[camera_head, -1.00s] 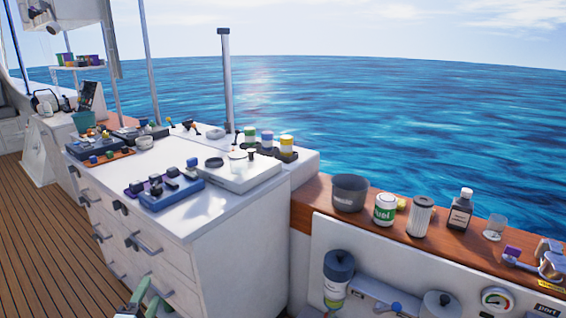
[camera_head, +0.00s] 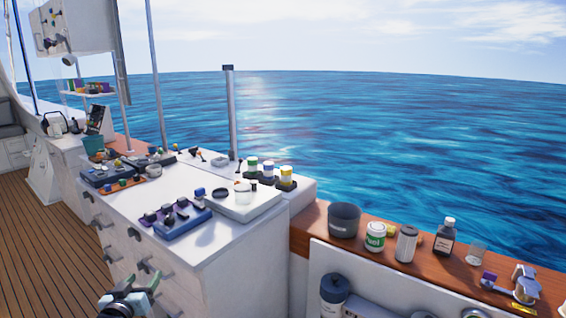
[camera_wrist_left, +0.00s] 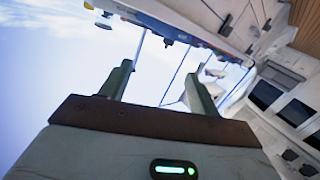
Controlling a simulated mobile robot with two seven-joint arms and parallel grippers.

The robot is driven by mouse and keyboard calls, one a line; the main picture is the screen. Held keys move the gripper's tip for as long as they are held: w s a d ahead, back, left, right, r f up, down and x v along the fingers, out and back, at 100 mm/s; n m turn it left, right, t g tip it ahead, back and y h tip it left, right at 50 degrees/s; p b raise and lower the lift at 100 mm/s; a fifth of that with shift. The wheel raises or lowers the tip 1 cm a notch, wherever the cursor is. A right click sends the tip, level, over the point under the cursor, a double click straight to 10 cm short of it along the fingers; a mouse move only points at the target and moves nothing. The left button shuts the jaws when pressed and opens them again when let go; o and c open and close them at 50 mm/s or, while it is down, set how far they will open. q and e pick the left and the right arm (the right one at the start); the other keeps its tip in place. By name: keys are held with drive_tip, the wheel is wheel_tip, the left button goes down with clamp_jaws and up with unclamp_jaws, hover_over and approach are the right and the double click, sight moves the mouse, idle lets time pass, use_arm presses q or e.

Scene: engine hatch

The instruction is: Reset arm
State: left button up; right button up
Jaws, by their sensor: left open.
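My left gripper (camera_head: 130,289) shows at the bottom left of the head view, in front of the white drawer cabinet (camera_head: 240,268). Its two greenish fingers are apart. In the left wrist view the gripper (camera_wrist_left: 160,68) is open with nothing held between its fingers. That view is tilted and shows sky, rails and cabinet parts beyond the fingers. My right gripper is not in view.
Drawer handles (camera_head: 148,266) stick out near my left gripper. Blue switch panels (camera_head: 183,222) and a white plate (camera_head: 240,203) sit on the cabinet top. A wooden ledge (camera_head: 460,268) at right holds a dark pot (camera_head: 344,221), bottles and cans. The wooden deck (camera_head: 45,260) at left is clear.

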use_arm(q)
drive_tip(key=s+d+f+m+g, duration=0.2)
drive_tip(key=s+d+f+m, duration=0.1)
drive_tip(key=s+f, duration=0.5)
drive_tip(key=s+d+f+m+g, duration=0.2)
drive_tip(key=s+d+f, duration=0.2)
drive_tip(key=s+f, duration=0.45)
drive_tip(key=s+d+f+g, duration=0.1)
drive_tip(key=s+d+f, duration=0.1)
drive_tip(key=s, duration=0.8)
drive_tip(key=s+d+f+g+h, duration=0.1)
drive_tip(key=s+d, duration=0.3)
drive_tip(key=s, duration=0.5)
drive_tip(key=s+d+f+n+g+h, duration=0.1)
drive_tip(key=s+d+f+g, duration=0.1)
drive_tip(key=s, duration=0.8)
drive_tip(key=shift+s+d+f, duration=0.35)
drive_tip(key=shift+d+f, duration=0.4)
drive_tip(key=shift+d, duration=0.1)
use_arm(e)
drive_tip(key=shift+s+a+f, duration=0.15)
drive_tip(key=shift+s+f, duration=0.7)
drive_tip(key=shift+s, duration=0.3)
